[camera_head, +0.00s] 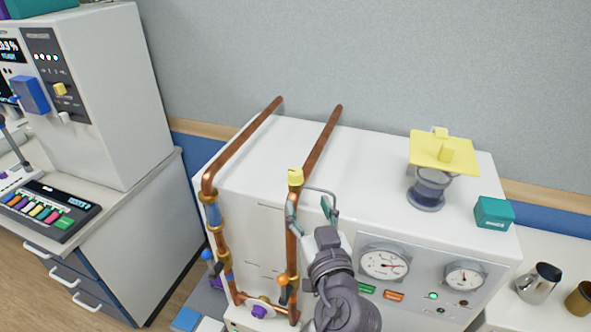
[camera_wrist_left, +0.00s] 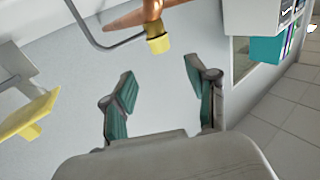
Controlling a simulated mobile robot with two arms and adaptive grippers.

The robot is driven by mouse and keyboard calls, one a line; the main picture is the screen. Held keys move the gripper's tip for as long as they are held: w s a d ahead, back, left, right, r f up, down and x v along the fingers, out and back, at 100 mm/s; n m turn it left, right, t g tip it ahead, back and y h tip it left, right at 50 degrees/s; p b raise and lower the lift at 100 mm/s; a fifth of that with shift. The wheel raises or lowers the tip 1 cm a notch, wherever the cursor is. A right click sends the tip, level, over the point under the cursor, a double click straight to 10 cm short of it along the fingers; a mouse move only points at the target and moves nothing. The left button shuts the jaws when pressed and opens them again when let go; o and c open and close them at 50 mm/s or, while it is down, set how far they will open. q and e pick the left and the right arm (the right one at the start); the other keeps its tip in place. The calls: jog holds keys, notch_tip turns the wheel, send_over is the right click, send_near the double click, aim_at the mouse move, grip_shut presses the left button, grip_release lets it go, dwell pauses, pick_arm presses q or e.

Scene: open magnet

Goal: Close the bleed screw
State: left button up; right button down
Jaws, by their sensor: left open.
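The bleed screw appears to be the small yellow cap (camera_head: 295,177) on the right copper pipe (camera_head: 318,145); it also shows in the left wrist view (camera_wrist_left: 159,44). A thin grey bent rod (camera_head: 322,191) runs out beside it. My left gripper (camera_head: 310,210) is open and empty, its teal-padded fingers just below and to the right of the yellow cap in the head view. In the left wrist view the cap lies beyond the fingertips (camera_wrist_left: 160,75), apart from them. My right gripper is not in view.
The white cabinet (camera_head: 250,165) carries a second copper pipe (camera_head: 210,180) at left. Gauges (camera_head: 384,264) are on its front. A yellow plate-topped fitting (camera_head: 443,152) and a teal box (camera_head: 494,213) stand on top at right. Orange-knobbed (camera_head: 283,280) and blue-knobbed valves sit low on the pipes.

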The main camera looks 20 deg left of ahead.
aim_at(297, 178)
pick_arm(q)
jog(key=p+x, duration=0.2)
jog(key=x, duration=0.8)
jog(key=shift+w+a, duration=0.3)
jog(key=shift+w, duration=0.1)
jog(key=shift+w+a+f, duration=0.1)
jog(key=c, duration=1)
grip_shut()
